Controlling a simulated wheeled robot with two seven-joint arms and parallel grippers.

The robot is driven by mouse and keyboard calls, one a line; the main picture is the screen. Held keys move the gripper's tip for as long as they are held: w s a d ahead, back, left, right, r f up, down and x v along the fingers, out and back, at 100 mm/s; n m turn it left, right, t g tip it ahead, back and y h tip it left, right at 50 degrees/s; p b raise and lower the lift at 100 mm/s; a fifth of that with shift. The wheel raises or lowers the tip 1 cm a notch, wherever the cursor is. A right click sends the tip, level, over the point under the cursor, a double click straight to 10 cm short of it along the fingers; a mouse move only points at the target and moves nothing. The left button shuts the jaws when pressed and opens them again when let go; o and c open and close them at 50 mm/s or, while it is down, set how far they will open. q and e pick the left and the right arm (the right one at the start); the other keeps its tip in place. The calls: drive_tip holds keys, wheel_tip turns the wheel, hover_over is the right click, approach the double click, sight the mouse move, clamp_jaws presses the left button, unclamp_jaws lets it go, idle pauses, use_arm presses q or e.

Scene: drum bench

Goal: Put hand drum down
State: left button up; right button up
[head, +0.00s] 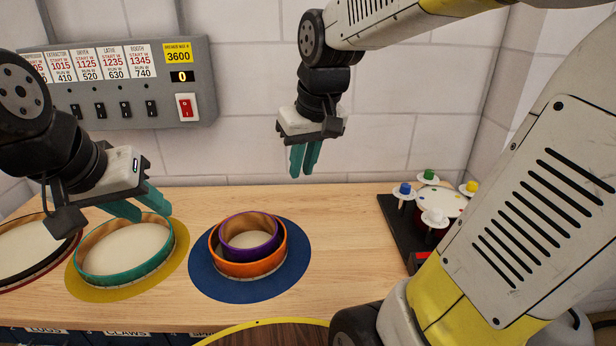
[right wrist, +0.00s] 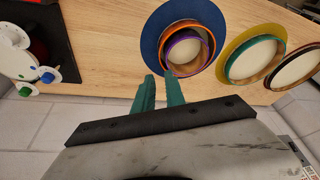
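A small purple-rimmed drum (head: 248,252) sits inside a larger orange-rimmed drum (head: 250,269) on a round blue mat (head: 297,270). A teal-rimmed drum (head: 127,272) rests on a yellow mat (head: 180,255) to the left. My left gripper (head: 151,214) is at the far rim of the teal drum, its fingertips apart; whether they touch the rim is hard to tell. My right gripper (head: 304,170) is raised above the back of the bench, fingers slightly apart and empty. The right wrist view also shows its fingers (right wrist: 160,88) and the purple drum (right wrist: 185,36).
A dark board (head: 398,218) with coloured knobs and a white-topped drum stands at the right. The wooden bench (head: 345,255) is clear between the blue mat and the board. A switch panel (head: 120,85) is on the wall.

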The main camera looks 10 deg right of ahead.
drive_tip(key=s+d+m+t+y, duration=0.1)
drive_tip(key=s+m+t, duration=0.1)
drive_tip(key=s, duration=0.7)
drive_tip(key=shift+d+r+t, duration=0.3)
drive_tip(key=shift+d, duration=0.05)
